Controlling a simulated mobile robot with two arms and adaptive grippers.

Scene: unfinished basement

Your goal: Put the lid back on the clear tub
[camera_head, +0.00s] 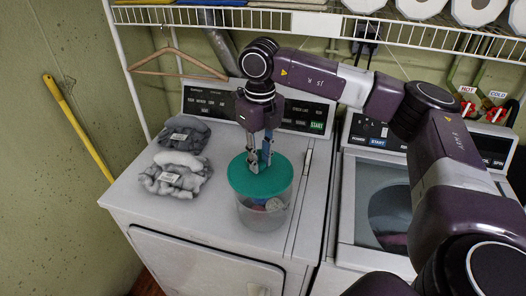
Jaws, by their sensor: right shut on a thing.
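The clear tub (264,214) stands upright on top of the white dryer, with some coloured items inside. The round green lid (272,181) is at the tub's top and covers its opening in this view. I cannot tell whether it is seated on the rim or just above it. My right gripper (257,166) points down and is shut on the lid near its middle. My left gripper is not in view.
Two bundles of folded grey cloth (176,174) lie left of the tub on the dryer top (221,215). A washer with an open top (352,205) stands to the right. A wire shelf (230,17) and a wooden hanger (172,62) are behind.

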